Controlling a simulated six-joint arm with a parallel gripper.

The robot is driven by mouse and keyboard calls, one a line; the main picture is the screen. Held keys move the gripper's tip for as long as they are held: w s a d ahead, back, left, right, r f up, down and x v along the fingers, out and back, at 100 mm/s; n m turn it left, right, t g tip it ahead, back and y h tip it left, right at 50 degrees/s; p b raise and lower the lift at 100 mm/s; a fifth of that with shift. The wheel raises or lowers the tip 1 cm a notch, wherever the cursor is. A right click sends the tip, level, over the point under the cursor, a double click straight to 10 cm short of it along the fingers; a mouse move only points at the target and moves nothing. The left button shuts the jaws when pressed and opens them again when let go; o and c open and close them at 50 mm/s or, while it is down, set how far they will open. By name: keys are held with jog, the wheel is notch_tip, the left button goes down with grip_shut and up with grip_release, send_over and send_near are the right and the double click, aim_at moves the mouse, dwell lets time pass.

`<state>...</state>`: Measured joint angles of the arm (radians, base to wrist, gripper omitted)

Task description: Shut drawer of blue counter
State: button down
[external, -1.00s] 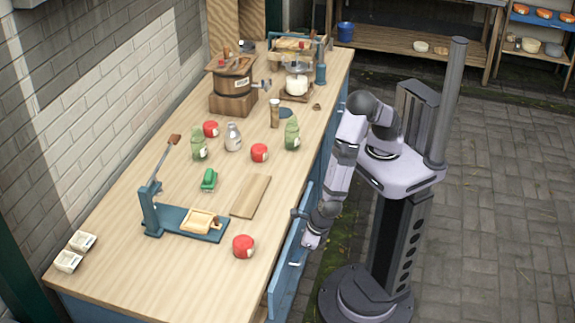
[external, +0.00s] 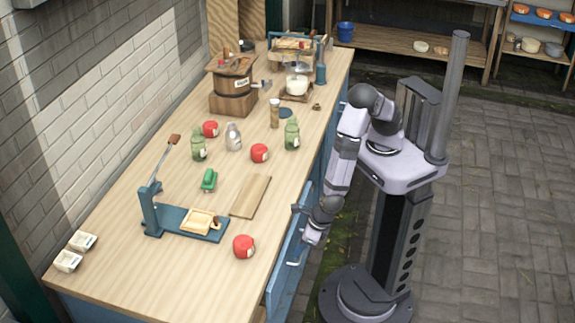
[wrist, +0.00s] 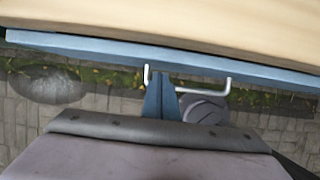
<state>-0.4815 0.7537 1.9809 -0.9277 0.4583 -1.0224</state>
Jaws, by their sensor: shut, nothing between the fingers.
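The blue counter (external: 165,215) has a pale wooden top; it also shows in the wrist view (wrist: 200,22). Its blue drawer front (external: 283,268) stands slightly out from the counter's right side in the external view. The drawer front (wrist: 80,47) crosses the wrist view as a blue strip, with a bent metal handle (wrist: 205,90) on its outer face. My gripper (wrist: 160,76) is shut and empty, its tips at the drawer front beside the handle's left end. Whether they touch is unclear.
Paved floor (external: 490,210) lies open at right. A shelf (external: 415,50) stands at the back.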

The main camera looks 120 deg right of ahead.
jog(key=p+v, duration=0.5)
jog(key=v, duration=0.2)
jog(key=shift+r+p, duration=0.3)
jog(key=s+a+f+n+t+b, duration=0.1)
jog(key=s+a+f+n+b, duration=0.15)
jog(key=a+f+b, duration=0.65)
jog(key=s+a+f+n+t+b, duration=0.15)
jog(key=s+a+f+b, duration=0.25)
jog(key=f+b, duration=1.05)
jog(key=s+a+f+n+t+b, duration=0.1)
jog(key=s+a+f+n+b, duration=0.2)
jog(key=a+f+b, duration=0.6)
jog(key=w+d+r+m+t+h, duration=0.3)
jog(key=d+r+h, duration=0.1)
jog(key=r, duration=0.5)
jog(key=w+d+r+m+t+h, duration=0.3)
jog(key=d+r+m+h, duration=0.1)
jog(key=r, duration=0.5)
jog(key=shift+w+d+r+h+b, duration=0.2)
jog(key=shift+d+r+h+b, duration=0.2)
jog(key=shift+h, duration=0.4)
jog(key=shift+w+d, duration=0.1)
